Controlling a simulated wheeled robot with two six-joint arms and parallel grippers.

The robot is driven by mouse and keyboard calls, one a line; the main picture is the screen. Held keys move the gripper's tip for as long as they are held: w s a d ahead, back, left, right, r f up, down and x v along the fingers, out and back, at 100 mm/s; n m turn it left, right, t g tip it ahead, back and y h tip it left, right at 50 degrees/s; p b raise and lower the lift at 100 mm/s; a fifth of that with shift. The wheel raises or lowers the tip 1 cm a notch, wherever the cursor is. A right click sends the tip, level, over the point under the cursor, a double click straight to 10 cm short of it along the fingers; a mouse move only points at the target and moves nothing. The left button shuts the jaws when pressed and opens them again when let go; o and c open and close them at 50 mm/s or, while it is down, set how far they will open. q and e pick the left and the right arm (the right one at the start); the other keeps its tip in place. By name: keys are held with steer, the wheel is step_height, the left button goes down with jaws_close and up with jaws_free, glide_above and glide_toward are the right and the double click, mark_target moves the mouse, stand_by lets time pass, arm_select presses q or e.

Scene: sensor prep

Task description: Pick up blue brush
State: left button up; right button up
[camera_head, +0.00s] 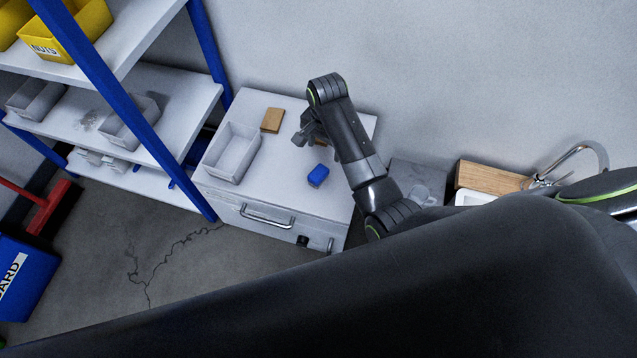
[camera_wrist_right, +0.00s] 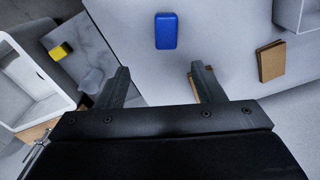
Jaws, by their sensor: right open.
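The blue brush (camera_head: 318,175) looks like a small blue block and lies on the white cabinet top (camera_head: 283,187). It also shows in the right wrist view (camera_wrist_right: 166,31), beyond the fingertips and between their lines. My right gripper (camera_head: 305,137) is above the cabinet top, a little behind the brush in the head view. In the right wrist view its two fingers (camera_wrist_right: 158,80) are spread apart with nothing between them. The brush is apart from the fingers. My left gripper is not in view.
A white tray (camera_head: 232,153) and a brown block (camera_head: 272,120) are on the cabinet left of my gripper. Another brown piece (camera_wrist_right: 204,92) is partly hidden behind a finger. A blue-posted shelf (camera_head: 150,108) stands left; a sink area with a faucet (camera_head: 580,150) lies right.

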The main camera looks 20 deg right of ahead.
step_height(320, 180, up, 2)
steer(key=a, duration=0.1)
steer(key=m+b, duration=0.1)
steer(key=b, duration=0.2)
glide_above(320, 171)
steer(key=f, duration=1)
steer(key=shift+s+a, duration=0.1)
steer(key=shift+a, duration=0.1)
steer(key=shift+f+b, duration=0.65)
steer(key=shift+f, duration=0.85)
step_height(320, 171, down, 2)
steer(key=shift+d+f+b, duration=0.15)
steer(key=shift+f+b, duration=0.05)
steer(key=shift+b, duration=0.3)
steer(key=shift+f, duration=0.65)
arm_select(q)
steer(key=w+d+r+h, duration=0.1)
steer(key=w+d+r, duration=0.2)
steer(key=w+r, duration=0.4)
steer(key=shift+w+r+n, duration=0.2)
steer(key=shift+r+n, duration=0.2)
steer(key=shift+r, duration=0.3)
arm_select(e)
steer(key=c, duration=1.2)
